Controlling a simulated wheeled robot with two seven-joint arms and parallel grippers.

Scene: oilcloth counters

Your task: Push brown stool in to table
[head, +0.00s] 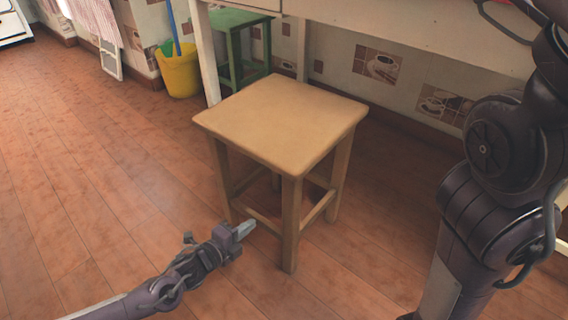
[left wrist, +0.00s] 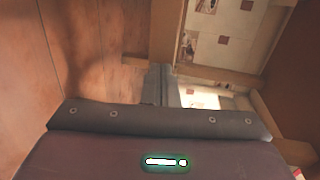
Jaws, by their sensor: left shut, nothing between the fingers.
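The brown stool (head: 283,121) stands upright on the floor in the middle of the head view. Its far side is close to the white table (head: 420,36), and its near legs stand out in front. My left gripper (head: 244,230) is shut and empty, low by the stool's near left side. In the head view its tips are close to the front leg; I cannot tell whether they touch. In the left wrist view the shut fingers (left wrist: 160,85) point toward the stool's wooden parts (left wrist: 222,73). My right arm shows at the right, but its gripper is out of view.
A green stool (head: 240,42) and a yellow bucket (head: 180,70) with a blue handle stand at the back left. A table leg (head: 206,55) stands behind the brown stool's left corner. The wooden floor (head: 90,160) at left is clear.

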